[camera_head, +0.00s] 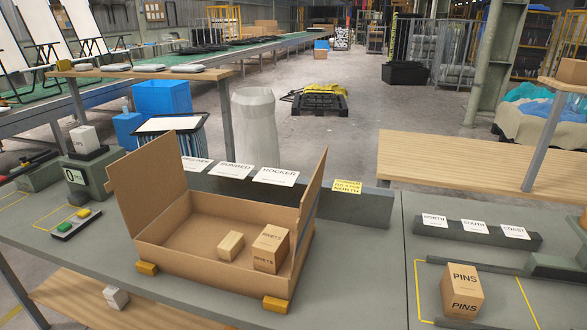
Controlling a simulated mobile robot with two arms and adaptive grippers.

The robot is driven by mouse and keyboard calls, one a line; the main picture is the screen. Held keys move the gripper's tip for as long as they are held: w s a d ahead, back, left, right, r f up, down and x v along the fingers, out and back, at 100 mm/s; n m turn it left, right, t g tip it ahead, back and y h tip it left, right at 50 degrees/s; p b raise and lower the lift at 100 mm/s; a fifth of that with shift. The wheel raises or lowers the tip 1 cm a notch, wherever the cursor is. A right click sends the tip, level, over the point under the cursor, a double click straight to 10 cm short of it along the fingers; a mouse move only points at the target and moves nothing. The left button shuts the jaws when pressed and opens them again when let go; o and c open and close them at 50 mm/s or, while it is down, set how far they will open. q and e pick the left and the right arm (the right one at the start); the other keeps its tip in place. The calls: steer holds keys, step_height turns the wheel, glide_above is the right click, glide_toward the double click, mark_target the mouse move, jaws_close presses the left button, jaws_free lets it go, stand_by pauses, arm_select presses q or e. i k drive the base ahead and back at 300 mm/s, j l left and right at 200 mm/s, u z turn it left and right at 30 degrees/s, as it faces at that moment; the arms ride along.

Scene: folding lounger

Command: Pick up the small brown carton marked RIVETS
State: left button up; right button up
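Two brown cartons stand inside a large open cardboard box (155,258) on the grey workbench. Another brown carton, marked PINS (462,290), stands at the right inside a yellow outline on the bench. Neither of my grippers is in view.
The box's left and right flaps stand up; yellow blocks (276,305) sit at its front corners. Label strips stand behind (275,176) and at right (475,227). A scale (88,170) bears a white box at left. Bench between box and PINS carton is clear.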

mark_target(270, 248)
steer(key=i+j+z, duration=0.15)
steer(key=j, duration=0.3)
steer(key=i+j+z, duration=0.15)
steer(key=j, duration=0.25)
steer(key=j+z, duration=0.2)
steer(key=j, duration=0.3)
steer(key=i+j+z, duration=0.15)
steer(key=j, duration=0.3)
